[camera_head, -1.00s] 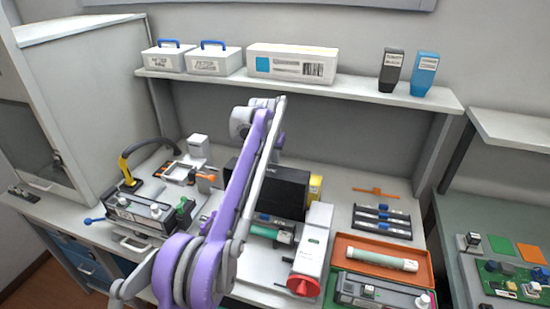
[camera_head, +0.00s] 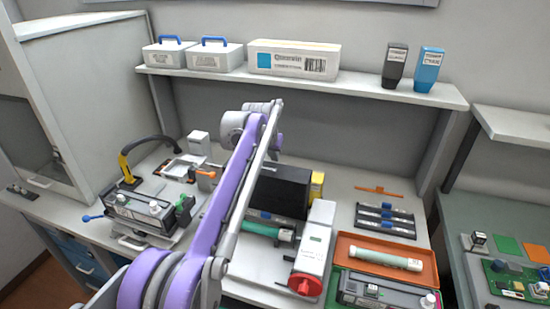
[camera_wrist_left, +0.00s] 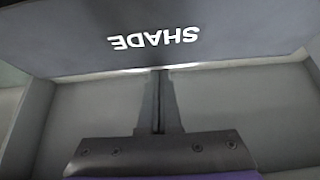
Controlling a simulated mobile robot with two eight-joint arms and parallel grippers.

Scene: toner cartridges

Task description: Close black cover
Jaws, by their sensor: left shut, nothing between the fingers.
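The black cover (camera_head: 284,190) is a dark box-like hood at the middle of the bench, partly hidden behind my purple left arm. Its dark face, lettered SHADE upside down, fills the top of the left wrist view (camera_wrist_left: 230,38). My left gripper (camera_wrist_left: 158,72) is shut and empty, its fingertips at the lower edge of that face. I cannot tell whether they touch it. In the head view my left arm hides the gripper's fingers. A green roller (camera_head: 262,229) lies in front of the cover. My right gripper is not in view.
A white unit with a red knob (camera_head: 305,284) stands right of the cover, and a yellow block (camera_head: 317,186) stands behind it. An orange tray (camera_head: 348,246) holds a pale green roller. A grey cartridge (camera_head: 145,212) sits at the left. The shelf (camera_head: 350,89) overhangs the back.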

